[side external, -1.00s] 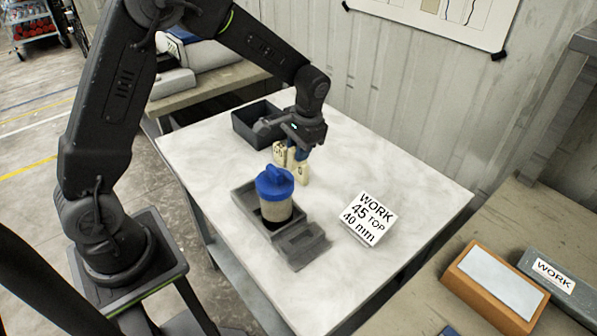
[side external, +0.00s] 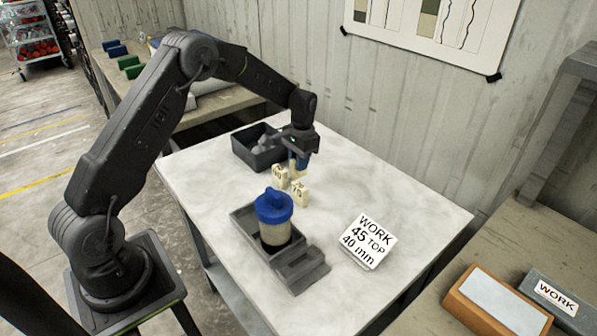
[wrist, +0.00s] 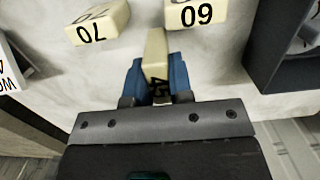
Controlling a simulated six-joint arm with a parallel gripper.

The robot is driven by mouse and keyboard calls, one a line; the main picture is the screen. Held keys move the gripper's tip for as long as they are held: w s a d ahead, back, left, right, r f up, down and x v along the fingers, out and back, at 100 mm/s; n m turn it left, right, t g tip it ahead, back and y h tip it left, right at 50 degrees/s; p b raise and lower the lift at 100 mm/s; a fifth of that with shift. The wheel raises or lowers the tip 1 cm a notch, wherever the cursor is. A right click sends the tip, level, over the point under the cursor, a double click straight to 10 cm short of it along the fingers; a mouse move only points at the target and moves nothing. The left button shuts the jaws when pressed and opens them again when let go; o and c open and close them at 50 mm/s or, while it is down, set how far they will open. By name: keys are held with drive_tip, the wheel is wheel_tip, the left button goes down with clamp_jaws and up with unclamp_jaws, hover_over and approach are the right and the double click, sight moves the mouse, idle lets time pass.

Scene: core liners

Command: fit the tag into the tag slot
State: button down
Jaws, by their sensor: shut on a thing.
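My gripper (wrist: 157,72) has blue fingers shut on a cream tag marked 45 (wrist: 155,52). In the side view my gripper (side external: 300,165) is low over the far part of the table, just behind two other tags; the held tag is mostly hidden there. Those tags, marked 70 (wrist: 98,24) and 60 (wrist: 191,14) in the wrist view, stand on the table. A clear core liner with a blue cap (side external: 273,207) stands upright in a grey tray (side external: 243,225). A grey block (side external: 300,272) with a recess, seemingly the tag slot, adjoins the tray's near end.
A dark open bin (side external: 246,157) with grey pieces inside is left of my gripper. A white card reading WORK 45 TOP 40 mm (side external: 367,242) lies to the right of the tray. The table between tags and card is clear.

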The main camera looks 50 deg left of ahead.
drive_tip(key=shift+f, duration=1.75)
drive_tip(key=shift+f, duration=0.1)
drive_tip(key=c, duration=1)
unclamp_jaws()
